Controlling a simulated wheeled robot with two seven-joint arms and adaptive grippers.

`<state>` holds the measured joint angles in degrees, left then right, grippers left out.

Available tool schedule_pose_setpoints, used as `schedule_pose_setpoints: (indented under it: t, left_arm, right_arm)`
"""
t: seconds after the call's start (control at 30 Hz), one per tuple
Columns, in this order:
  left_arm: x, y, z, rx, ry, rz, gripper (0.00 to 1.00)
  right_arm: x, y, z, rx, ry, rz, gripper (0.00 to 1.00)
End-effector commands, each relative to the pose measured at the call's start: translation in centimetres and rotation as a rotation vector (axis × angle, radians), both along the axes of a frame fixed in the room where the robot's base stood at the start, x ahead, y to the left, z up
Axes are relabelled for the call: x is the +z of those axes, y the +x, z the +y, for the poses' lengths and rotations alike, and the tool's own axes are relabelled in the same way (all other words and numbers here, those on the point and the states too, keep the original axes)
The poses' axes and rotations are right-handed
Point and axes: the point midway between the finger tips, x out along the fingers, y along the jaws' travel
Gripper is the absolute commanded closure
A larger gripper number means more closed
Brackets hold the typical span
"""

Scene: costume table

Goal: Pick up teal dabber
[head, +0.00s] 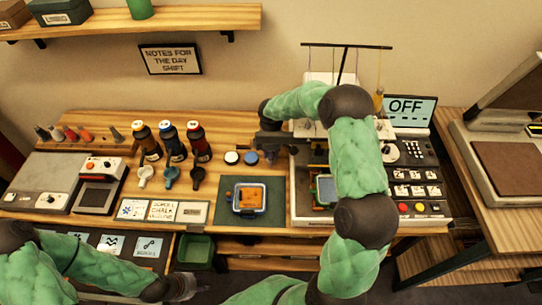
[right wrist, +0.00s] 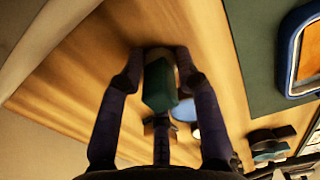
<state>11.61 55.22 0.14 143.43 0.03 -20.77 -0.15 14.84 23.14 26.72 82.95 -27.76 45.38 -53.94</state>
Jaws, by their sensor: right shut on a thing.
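The teal dabber (right wrist: 160,86) is between the two fingers of my right gripper (right wrist: 160,60) in the right wrist view. The fingers are shut on it, and its far end is partly covered by the fingertips. In the head view my right gripper (head: 270,150) is low over the wooden table, just right of two round lids. The dabber is hard to make out there, against the dark gripper. My left gripper (head: 181,287) is at the bottom of the head view, in front of the table and away from the dabber; its jaw opening is unclear.
A white lid (head: 231,157) and a blue lid (head: 250,158) lie left of my right gripper. Several bottles (head: 172,141) stand further left. A green mat (head: 233,217) bears an orange-and-blue tray. A control console (head: 410,165) stands at right, under my right arm.

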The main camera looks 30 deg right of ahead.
Motion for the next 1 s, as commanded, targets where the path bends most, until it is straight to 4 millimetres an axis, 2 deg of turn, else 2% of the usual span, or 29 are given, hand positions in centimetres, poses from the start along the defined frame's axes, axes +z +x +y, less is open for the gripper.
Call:
schedule_pose_setpoints:
  t: [0.17,0.27,0.77,1.0]
  left_arm:
    - [0.8,0.0,0.0,0.0,0.0,0.0,0.62]
    - [1.1,0.0,0.0,0.0,0.0,0.0,0.62]
    - [3.5,0.0,0.0,0.0,0.0,0.0,0.62]
    - [4.1,0.0,0.0,0.0,0.0,0.0,0.62]
  right_arm:
    - [1.2,0.4,0.3,0.0,-0.001,-0.002,0.94]
    - [2.6,0.4,0.2,0.0,-0.002,-0.005,0.94]
    - [11.9,0.3,0.2,0.0,0.0,-0.004,0.94]
    - [11.6,3.8,3.4,0.004,0.0,-0.001,0.94]
